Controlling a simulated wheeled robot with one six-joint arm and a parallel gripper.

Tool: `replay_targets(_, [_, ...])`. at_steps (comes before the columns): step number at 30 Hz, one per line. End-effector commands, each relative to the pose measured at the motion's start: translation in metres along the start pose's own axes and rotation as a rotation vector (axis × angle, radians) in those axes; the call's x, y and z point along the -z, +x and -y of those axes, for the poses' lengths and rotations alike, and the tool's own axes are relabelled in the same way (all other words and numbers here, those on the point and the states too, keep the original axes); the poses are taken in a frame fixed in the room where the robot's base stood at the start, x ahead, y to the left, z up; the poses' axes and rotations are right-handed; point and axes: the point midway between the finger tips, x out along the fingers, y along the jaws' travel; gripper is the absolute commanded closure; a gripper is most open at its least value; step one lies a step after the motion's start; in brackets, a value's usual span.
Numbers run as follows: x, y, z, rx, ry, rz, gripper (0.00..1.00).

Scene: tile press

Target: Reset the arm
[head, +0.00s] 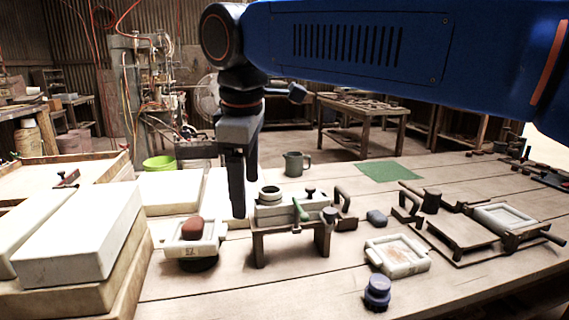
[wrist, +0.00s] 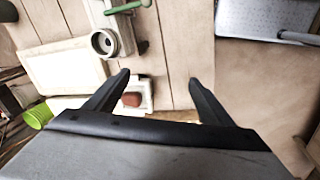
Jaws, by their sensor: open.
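My blue arm (head: 370,45) reaches in from the right in the head view, bent at the elbow with the wrist hanging down. My gripper (head: 238,210) points down above the table, between the white mould with the red lump and the small bench. In the wrist view my gripper (wrist: 158,75) shows two black fingers spread wide with nothing between the tips. The red lump (head: 193,228) sits in a white square mould (head: 208,246) on a dark round base. The lump also shows in the wrist view (wrist: 132,99), beyond and between the fingers.
A small bench (head: 262,244) with a grey block and green-handled clamp stands right of my gripper. White slabs (head: 85,235) are stacked at left. A green sheet (head: 390,171) lies flat.

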Motion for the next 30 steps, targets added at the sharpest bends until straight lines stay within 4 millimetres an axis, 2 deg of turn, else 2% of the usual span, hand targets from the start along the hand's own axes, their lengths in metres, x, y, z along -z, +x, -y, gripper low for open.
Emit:
replay_targets(5, [-0.053,0.015,-0.010,-0.011,0.147,-0.012,0.24])
replay_targets(7, [-0.080,0.023,-0.013,-0.018,0.226,-0.019,0.24])
replay_targets(14, [-0.166,0.056,-0.007,-0.043,0.494,-0.042,0.24])
replay_targets(20, [-0.233,0.088,0.012,-0.072,0.726,-0.064,0.24])
replay_targets(24, [-0.276,0.112,0.032,-0.094,0.889,-0.081,0.24])
replay_targets(30, [-0.329,0.150,0.068,-0.132,1.123,-0.107,0.24])
